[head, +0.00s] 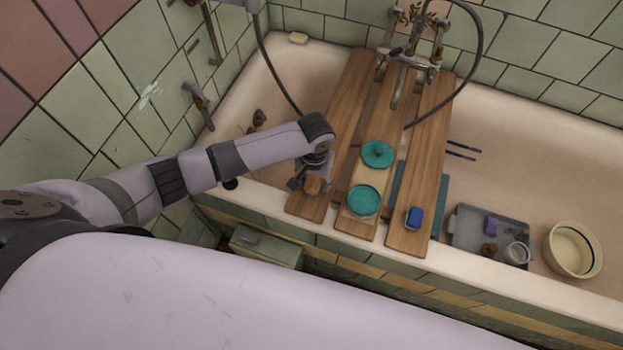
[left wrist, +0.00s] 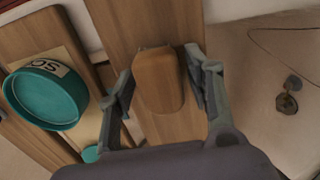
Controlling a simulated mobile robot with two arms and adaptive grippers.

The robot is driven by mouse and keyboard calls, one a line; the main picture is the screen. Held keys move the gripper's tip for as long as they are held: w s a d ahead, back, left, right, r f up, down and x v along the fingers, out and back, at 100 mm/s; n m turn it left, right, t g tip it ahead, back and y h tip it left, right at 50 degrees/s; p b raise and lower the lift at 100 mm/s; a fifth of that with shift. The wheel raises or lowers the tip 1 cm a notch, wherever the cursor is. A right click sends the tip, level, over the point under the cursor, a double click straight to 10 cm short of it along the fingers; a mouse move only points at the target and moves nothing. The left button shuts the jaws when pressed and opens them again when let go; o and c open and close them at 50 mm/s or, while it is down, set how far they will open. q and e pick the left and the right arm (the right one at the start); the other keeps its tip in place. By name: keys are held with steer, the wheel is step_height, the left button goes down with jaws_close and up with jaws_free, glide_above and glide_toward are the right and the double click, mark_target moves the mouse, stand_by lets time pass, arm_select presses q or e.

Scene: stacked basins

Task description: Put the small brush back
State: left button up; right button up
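The small brush (left wrist: 158,82) shows in the left wrist view as a rounded brown wooden block. It lies over the left plank, and in the head view its brown end (head: 313,186) shows just below my gripper. My left gripper (left wrist: 160,72) is open, with one finger on each side of the brush. Narrow gaps seem to show beside it. In the head view my left gripper (head: 311,182) is low over the front end of the left plank (head: 346,100). The brush's underside is hidden. My right gripper is not in view.
Two teal round pieces, a dish (head: 363,201) and a lid-like one (head: 377,154), rest on the middle plank. A blue block (head: 414,217) is on the right plank (head: 428,130). A grey tray (head: 463,236) and cream basin (head: 556,262) stand right. Taps and a hose rise behind.

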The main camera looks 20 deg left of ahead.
mark_target(311, 181)
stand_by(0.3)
arm_select(q)
steer(key=shift+f, duration=0.1)
steer(key=r, duration=1.7)
steer(key=shift+s+a+r, duration=0.2)
steer(key=shift+a+r, duration=0.05)
steer(key=shift+a, duration=0.05)
